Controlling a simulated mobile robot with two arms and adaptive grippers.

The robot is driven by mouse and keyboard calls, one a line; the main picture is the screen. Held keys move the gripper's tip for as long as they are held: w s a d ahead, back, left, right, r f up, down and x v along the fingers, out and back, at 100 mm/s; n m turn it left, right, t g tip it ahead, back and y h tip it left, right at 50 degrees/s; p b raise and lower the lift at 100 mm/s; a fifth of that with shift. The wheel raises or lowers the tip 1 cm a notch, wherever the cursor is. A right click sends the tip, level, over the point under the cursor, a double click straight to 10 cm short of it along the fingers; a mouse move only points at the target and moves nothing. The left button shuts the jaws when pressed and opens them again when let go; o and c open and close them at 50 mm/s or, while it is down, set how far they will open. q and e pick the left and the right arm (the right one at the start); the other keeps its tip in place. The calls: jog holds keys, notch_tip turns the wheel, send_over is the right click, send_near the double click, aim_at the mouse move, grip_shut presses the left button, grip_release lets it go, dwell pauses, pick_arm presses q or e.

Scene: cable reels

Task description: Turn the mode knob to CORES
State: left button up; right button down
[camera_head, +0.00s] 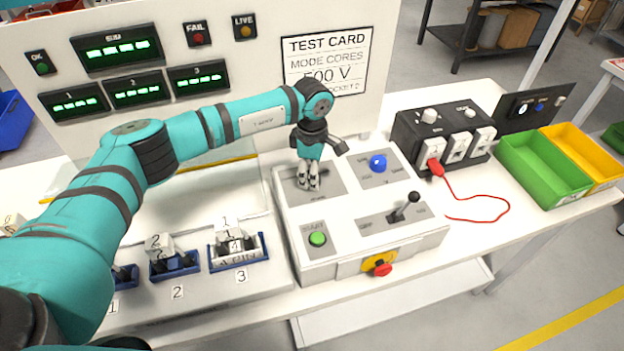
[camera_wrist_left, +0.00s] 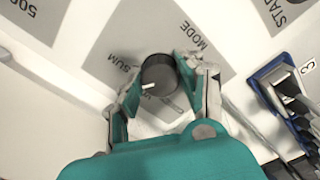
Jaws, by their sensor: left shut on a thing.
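My left gripper (camera_head: 308,184) reaches down onto the mode plate (camera_head: 328,171) at the back left of the white control box. In the left wrist view, the dark round mode knob (camera_wrist_left: 158,73) sits between the fingers of my left gripper (camera_wrist_left: 160,88), which is shut on it. The knob's white pointer mark (camera_wrist_left: 148,86) faces left in that view. The labels MODE (camera_wrist_left: 193,39) and SUM (camera_wrist_left: 124,63) are readable; a CORES label is not readable there. The gripper hides the knob in the head view. The test card (camera_head: 327,62) reads MODE CORES. My right gripper is not in view.
The control box also has a blue knob (camera_head: 378,162), a black lever (camera_head: 405,207), a green start button (camera_head: 317,239) and a red stop button (camera_head: 382,268). A black socket box (camera_head: 405,140) with a red cable stands right. Numbered blue holders (camera_head: 176,268) stand left.

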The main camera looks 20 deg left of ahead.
pick_arm(q)
jog(key=n+b, duration=0.3)
jog(key=n, duration=0.1)
jog(key=shift+f+n, duration=0.1)
jog(key=shift+n, duration=0.2)
jog(key=n+b, duration=0.2)
jog(key=n, duration=0.2)
jog(key=shift+n+b, duration=0.3)
jog(key=shift+b, duration=0.1)
jog(key=n+b, duration=0.2)
jog(key=n, duration=0.2)
jog(key=shift+n, duration=0.3)
jog(key=shift+n+b, duration=0.7)
jog(key=shift+n, duration=1.5)
jog(key=shift+r, duration=0.2)
jog(key=o, duration=1.1)
jog(key=shift+o, duration=0.2)
notch_tip(320, 180, up, 12)
